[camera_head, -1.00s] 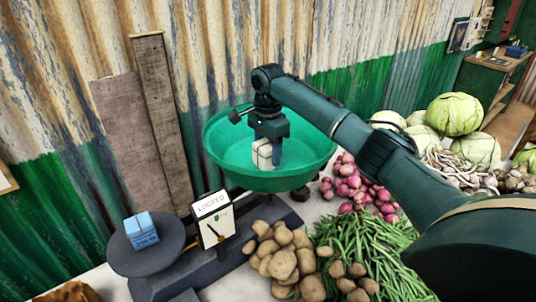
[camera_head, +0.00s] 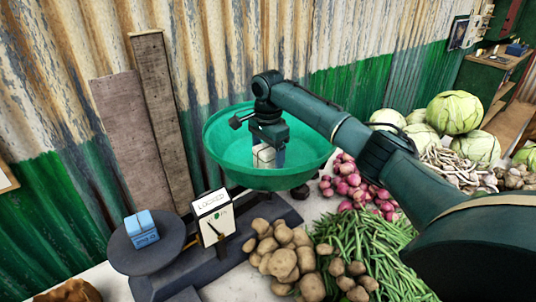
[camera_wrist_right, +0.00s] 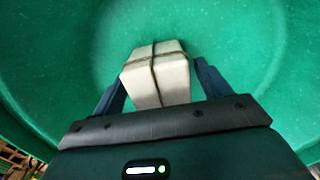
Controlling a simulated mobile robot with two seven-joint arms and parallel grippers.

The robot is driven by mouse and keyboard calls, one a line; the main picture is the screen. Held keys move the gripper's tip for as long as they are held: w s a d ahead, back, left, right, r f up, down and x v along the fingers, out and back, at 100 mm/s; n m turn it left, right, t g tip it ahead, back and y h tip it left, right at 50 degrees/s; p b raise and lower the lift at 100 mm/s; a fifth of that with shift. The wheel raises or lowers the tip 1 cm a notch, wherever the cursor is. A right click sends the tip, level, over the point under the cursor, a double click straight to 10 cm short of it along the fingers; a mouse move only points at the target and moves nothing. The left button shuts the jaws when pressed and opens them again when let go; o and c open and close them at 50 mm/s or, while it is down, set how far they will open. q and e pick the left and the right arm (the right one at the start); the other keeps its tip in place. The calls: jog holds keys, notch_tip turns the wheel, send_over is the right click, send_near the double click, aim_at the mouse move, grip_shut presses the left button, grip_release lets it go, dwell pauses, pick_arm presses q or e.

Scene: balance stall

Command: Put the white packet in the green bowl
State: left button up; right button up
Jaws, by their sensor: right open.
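The white packet (camera_head: 264,155), tied with dark string, is inside the green bowl (camera_head: 222,152) of the scale. In the right wrist view the packet (camera_wrist_right: 157,72) lies between the spread fingers of my right gripper (camera_wrist_right: 160,88), against the green inside of the bowl (camera_wrist_right: 60,70). A gap shows on at least the right side of the packet. My right gripper also shows in the head view (camera_head: 266,150), reaching down into the bowl; it is open. Whether the packet touches the bowl's floor is hidden. My left gripper is not in view.
The scale's dark plate (camera_head: 120,258) at the left bears a blue packet (camera_head: 142,230). A dial marked LOCKED (camera_head: 213,215) stands between plate and bowl. Potatoes (camera_head: 283,262), green beans (camera_head: 365,245), red onions (camera_head: 350,183) and cabbages (camera_head: 455,113) lie to the right. A corrugated wall (camera_head: 330,50) stands behind.

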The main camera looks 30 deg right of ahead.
aim_at(268, 147)
notch_tip(268, 147, up, 12)
jog(key=shift+b, duration=0.3)
jog(key=shift+r, duration=0.1)
dwell(0.5)
